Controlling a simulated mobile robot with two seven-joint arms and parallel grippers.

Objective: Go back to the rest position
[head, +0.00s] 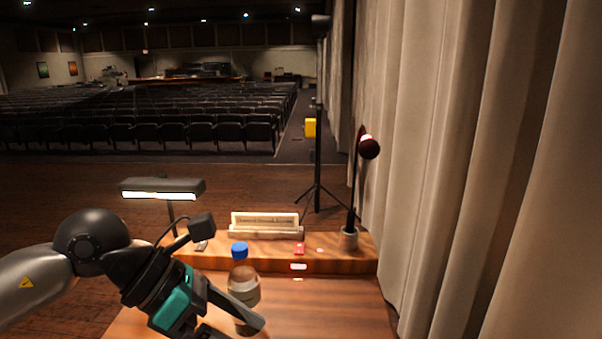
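My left gripper (235,328) reaches in from the left, low over the desk, with its fingers spread apart. Its lower finger is partly cut off by the bottom edge. A bottle with a blue cap (239,250) and a pale brown body (243,284) stands upright on the desk. The upper finger crosses in front of the bottle's lower part, and I cannot tell whether it touches. My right gripper is not in view.
The wooden desk (335,305) has a raised back ledge with a lamp (162,188), a nameplate (265,223), a small red item (299,249) and a microphone (369,148) on a stand. A curtain (430,150) hangs at the right. The desk's right side is clear.

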